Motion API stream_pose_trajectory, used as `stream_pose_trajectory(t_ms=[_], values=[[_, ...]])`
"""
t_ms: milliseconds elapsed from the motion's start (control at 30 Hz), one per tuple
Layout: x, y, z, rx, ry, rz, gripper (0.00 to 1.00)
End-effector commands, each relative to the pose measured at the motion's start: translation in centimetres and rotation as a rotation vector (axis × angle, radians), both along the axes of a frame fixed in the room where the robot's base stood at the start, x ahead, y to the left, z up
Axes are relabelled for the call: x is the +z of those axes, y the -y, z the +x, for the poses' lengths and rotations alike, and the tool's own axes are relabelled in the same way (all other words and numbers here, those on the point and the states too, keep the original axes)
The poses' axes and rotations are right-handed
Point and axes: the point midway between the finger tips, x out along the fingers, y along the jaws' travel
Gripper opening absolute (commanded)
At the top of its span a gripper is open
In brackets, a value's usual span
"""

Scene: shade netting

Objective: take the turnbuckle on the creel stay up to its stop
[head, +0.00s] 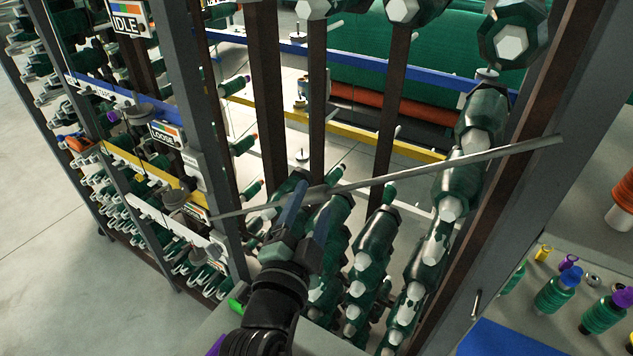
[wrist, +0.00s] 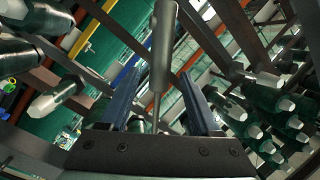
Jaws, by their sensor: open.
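The creel stay (head: 450,163) is a thin grey rod slanting across the creel frame, higher at its right end. Its turnbuckle (head: 322,191) is a thicker grey sleeve on the rod, left of the middle. My gripper (head: 311,200) is at the turnbuckle, with its two blue-grey fingers apart. In the wrist view the turnbuckle (wrist: 163,48) runs up from between the fingertips, and the thinner rod continues down between the fingers of my gripper (wrist: 158,82). Gaps show on both sides, so the fingers are not closed on it. The far side of the turnbuckle is hidden.
Green yarn cones (head: 375,240) hang in columns close behind and right of my gripper. Dark and grey uprights (head: 267,100) stand around it. Signs read IDLE (head: 126,24) and LOOSE (head: 165,133). A bench at right holds green spools (head: 557,290). Open floor (head: 40,220) lies left.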

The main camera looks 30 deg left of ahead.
Motion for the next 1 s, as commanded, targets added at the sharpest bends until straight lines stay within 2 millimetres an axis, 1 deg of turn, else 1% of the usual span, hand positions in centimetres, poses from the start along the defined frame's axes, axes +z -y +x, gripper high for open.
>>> stream_pose_trajectory(t_ms=[33, 100, 300, 633, 667, 700, 867, 1000], values=[[0.4, -0.3, 0.7, 0.0, 0.0, 0.001, 0.64], [0.3, -0.5, 1.5, -0.001, 0.0, 0.001, 0.64], [0.1, -1.0, 2.8, 0.001, 0.001, 0.0, 0.64], [0.0, -1.1, 3.1, 0.0, 0.0, 0.0, 0.64], [0.0, -1.1, 3.1, 0.0, 0.0, 0.0, 0.62], [0.0, -1.1, 3.1, 0.0, 0.0, 0.0, 0.55], [0.0, -1.1, 3.1, 0.0, 0.0, 0.0, 0.26], [0.0, -1.1, 3.1, 0.0, 0.0, 0.0, 0.01]])
